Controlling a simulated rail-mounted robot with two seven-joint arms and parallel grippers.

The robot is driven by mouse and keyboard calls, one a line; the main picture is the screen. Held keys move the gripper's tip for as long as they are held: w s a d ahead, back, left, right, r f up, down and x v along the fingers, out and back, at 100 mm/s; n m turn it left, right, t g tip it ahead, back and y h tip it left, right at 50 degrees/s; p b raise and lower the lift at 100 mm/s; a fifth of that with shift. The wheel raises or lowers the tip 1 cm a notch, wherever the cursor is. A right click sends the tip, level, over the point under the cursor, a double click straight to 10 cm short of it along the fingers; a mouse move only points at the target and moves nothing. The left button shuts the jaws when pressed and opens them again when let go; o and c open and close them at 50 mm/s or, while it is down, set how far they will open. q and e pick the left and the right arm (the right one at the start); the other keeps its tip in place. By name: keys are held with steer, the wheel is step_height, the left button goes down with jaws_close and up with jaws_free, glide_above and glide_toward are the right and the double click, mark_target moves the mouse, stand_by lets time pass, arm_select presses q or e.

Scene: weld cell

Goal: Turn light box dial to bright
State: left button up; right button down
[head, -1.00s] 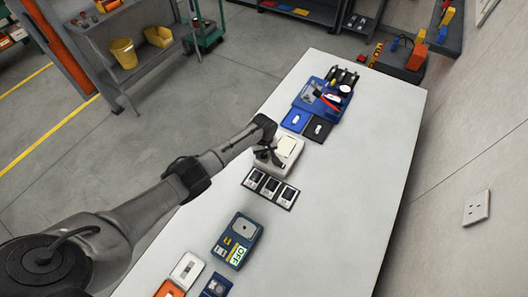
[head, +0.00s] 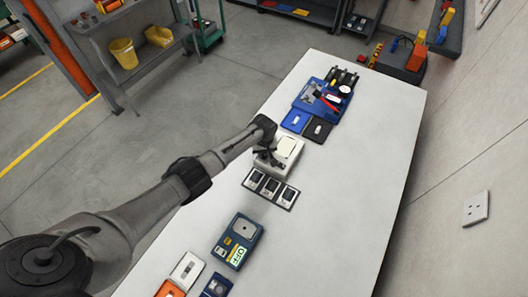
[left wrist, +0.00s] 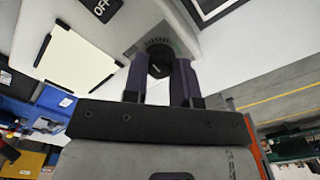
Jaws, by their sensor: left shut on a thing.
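The light box (head: 288,151) is a pale box with a lit cream panel, standing on the white table (head: 350,160). In the left wrist view its panel (left wrist: 78,57) is at the upper left. The black dial (left wrist: 160,62) is on the box's face, with tick marks around its upper side. My left gripper (left wrist: 160,72) is shut on the dial, one finger on each side of it. In the head view my left gripper (head: 264,157) is at the box's left side and hides the dial. My right gripper is out of view.
A rack with three small dark-windowed pieces (head: 270,188) lies just in front of the light box. A blue device with a green display (head: 238,241) is nearer. A blue tray of tools (head: 323,100) is behind. The table's right side is clear.

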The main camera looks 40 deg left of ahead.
arm_select(q)
steer(key=m+p, duration=0.1)
steer(key=m, duration=0.7)
steer(key=shift+m, duration=0.4)
steer(key=m, duration=0.4)
steer(key=shift+m, duration=0.3)
steer(key=m, duration=0.4)
steer(key=shift+f+m, duration=0.1)
steer(key=shift+m, duration=0.7)
steer(key=o, duration=0.9)
steer(key=shift+o, duration=0.2)
